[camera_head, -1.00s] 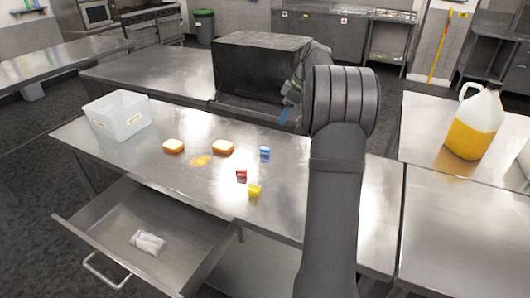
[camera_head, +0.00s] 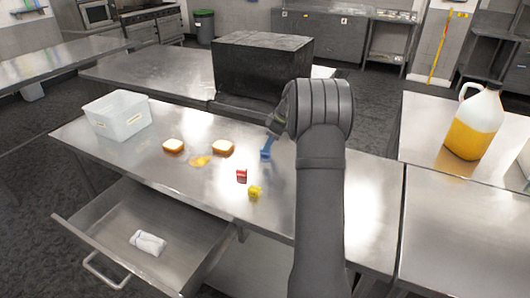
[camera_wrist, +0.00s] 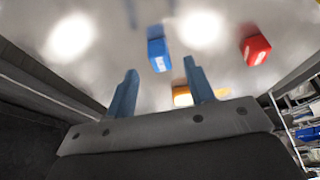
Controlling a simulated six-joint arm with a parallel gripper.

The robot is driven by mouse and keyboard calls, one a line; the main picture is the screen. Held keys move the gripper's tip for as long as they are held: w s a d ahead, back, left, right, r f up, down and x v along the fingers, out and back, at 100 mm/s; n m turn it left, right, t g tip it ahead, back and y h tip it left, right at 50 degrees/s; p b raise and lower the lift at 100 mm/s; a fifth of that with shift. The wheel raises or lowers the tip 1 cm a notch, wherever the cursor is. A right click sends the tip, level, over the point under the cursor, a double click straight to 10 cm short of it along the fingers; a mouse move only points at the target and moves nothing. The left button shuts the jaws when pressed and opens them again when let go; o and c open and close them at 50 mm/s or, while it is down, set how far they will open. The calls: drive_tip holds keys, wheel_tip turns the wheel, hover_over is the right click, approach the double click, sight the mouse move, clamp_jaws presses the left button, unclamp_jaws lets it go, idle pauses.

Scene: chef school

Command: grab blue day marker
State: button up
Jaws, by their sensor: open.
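The blue day marker (camera_head: 265,156) is a small blue block on the steel table, right of the bread slices, partly hidden by my gripper in the head view. In the wrist view the blue marker (camera_wrist: 159,54) lies beyond the fingertips, roughly between their lines. My gripper (camera_wrist: 160,66) has two blue fingers set apart with nothing between them. In the head view my gripper (camera_head: 269,143) is just above the marker; I cannot tell if it touches. The red marker (camera_head: 241,176) and yellow marker (camera_head: 255,192) stand nearer the table's front edge.
A drawer (camera_head: 150,215) hangs open in front, holding a white packet (camera_head: 148,243). A dark box (camera_head: 262,65) stands behind.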

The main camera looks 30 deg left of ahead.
drive_tip(key=x, duration=0.4)
drive_tip(key=shift+s+a+r, duration=0.1)
drive_tip(key=c, duration=1.1)
drive_tip(key=shift+o, duration=0.2)
drive_tip(key=shift+r, duration=0.1)
